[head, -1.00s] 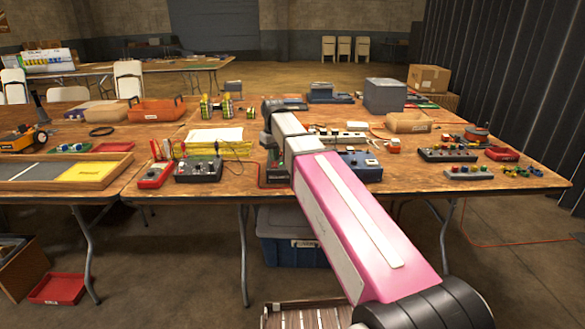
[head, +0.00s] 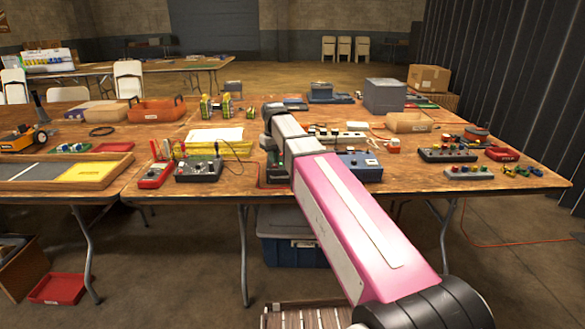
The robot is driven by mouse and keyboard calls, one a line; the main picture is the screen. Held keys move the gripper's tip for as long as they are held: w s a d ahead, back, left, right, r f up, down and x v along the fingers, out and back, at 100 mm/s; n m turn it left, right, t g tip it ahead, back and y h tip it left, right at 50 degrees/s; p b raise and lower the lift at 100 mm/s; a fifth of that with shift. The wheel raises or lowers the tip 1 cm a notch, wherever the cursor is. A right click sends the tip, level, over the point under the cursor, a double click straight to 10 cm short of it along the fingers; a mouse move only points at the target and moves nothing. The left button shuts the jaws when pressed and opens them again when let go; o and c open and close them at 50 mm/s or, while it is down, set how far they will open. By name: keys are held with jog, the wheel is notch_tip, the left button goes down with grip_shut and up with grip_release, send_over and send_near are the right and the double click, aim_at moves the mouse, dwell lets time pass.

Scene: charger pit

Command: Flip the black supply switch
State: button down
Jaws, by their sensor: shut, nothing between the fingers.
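My gripper (head: 269,141) is at the far end of my pink and grey arm, pointing down over the middle of the table. It is small, dark and partly hidden by the arm; its fingers look shut with nothing between them. Just below it on the table is a dark box (head: 275,171) with a small green spot, partly covered by my arm. It may be the black supply; its switch cannot be made out. I cannot tell whether the gripper touches it.
A dark box with knobs (head: 199,170) and a red meter (head: 155,175) stand left of my arm. A blue box (head: 360,167) stands close on the right. A yellow stack with paper (head: 214,141) lies behind. A red cable runs near the dark box.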

jog(key=shift+r, duration=3.45)
